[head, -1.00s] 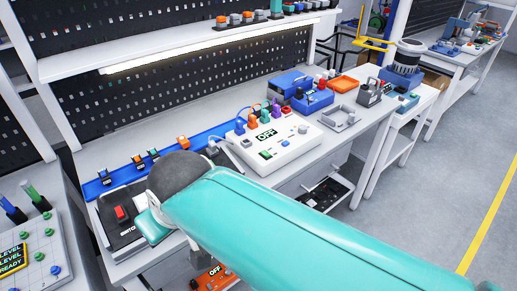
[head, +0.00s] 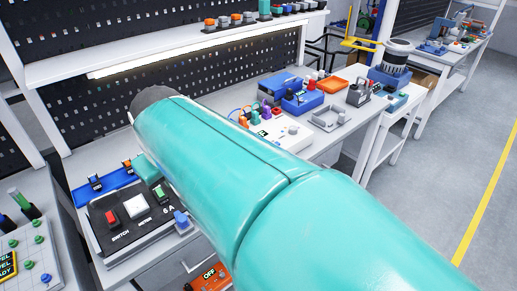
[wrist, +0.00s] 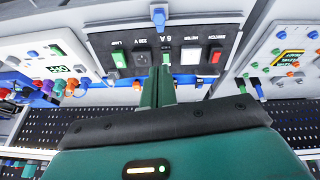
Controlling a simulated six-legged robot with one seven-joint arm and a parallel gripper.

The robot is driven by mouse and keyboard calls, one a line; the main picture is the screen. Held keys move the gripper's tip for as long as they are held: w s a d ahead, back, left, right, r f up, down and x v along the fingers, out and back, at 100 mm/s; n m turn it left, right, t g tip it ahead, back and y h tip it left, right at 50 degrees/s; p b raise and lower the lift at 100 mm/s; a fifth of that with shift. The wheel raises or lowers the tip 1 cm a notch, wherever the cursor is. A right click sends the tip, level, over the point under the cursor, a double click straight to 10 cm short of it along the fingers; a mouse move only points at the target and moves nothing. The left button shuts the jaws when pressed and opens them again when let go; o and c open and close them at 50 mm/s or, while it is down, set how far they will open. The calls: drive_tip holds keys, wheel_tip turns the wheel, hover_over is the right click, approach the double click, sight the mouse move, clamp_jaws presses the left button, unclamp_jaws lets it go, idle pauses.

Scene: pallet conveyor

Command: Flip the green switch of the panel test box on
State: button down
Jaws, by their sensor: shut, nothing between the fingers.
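The panel test box is a black-faced box (head: 130,232) on the bench at the lower left of the head view. It has a red switch (head: 112,217), a white meter (head: 136,207) and a green switch (head: 159,193) by the "6A" mark. The wrist view shows its face (wrist: 225,40) upside down, with the green switch (wrist: 166,58) in the middle and another green piece (wrist: 118,58) by "LAMP". My gripper (wrist: 162,72) is shut and empty, its tips just short of the middle green switch. Contact is unclear.
A white box (head: 285,135) with coloured plugs stands to the right, partly behind my arm. A blue plug (head: 181,218) is at the test box's front right. A perforated wall (head: 200,95) stands behind the bench. The floor at right is clear.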

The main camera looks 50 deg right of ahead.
drive_tip(key=d+f+m+g, duration=0.1)
drive_tip(key=d, duration=3.1)
drive_tip(key=shift+s+d+f+m+g+y, duration=0.15)
drive_tip(key=shift+f+m+g+y, duration=0.15)
drive_tip(key=shift+f+m+y, duration=0.1)
drive_tip(key=x, duration=0.8)
drive_tip(key=s+x, duration=0.1)
drive_tip(key=x, duration=0.3)
drive_tip(key=shift+f, duration=1.05)
drive_tip(key=shift+s, duration=0.1)
